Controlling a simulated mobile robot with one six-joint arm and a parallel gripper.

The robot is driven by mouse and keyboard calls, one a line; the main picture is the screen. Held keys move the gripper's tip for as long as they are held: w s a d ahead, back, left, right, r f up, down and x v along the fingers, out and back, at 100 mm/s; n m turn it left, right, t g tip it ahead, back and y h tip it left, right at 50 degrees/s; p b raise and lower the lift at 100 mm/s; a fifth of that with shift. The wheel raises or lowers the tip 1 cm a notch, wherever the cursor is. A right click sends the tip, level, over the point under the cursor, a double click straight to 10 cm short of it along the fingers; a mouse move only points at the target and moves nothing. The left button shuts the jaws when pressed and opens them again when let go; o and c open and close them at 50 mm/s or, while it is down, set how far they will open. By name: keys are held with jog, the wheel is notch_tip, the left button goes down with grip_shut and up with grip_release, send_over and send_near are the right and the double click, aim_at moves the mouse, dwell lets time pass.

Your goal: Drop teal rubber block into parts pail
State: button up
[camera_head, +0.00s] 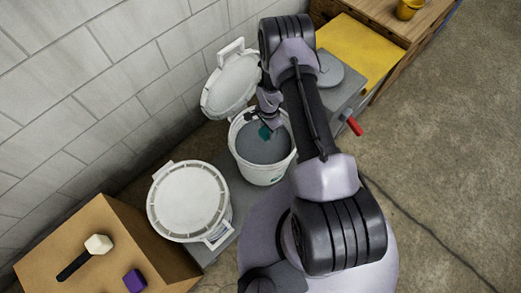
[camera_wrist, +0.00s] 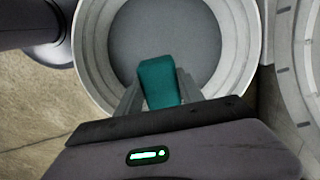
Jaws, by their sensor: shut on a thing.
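The teal rubber block (camera_wrist: 159,82) is between the fingers of my gripper (camera_wrist: 160,88) in the wrist view. It also shows as a small teal patch in the head view (camera_head: 264,132). My gripper (camera_head: 266,122) is shut on the block, over the mouth of an open white pail (camera_head: 241,161) with a grey inside. The wrist view shows this pail's ribbed rim (camera_wrist: 92,60) around the block. I cannot tell the block's exact height relative to the rim. A raised white lid (camera_head: 230,85) stands behind the pail, against the wall.
A closed white pail (camera_head: 188,200) stands to the left. A cardboard-coloured box top (camera_head: 110,255) bears a mallet (camera_head: 97,245) and a purple block (camera_head: 134,281). A grey box with a red handle (camera_head: 354,126) and a yellow-topped bench (camera_head: 355,50) are at right. The right floor is clear.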

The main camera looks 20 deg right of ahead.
jog(key=shift+f, duration=0.45)
jog(key=o, duration=1.4)
jog(key=shift+r, duration=0.1)
notch_tip(320, 180, up, 17)
jog(key=p, duration=0.5)
jog(key=shift+r, duration=0.2)
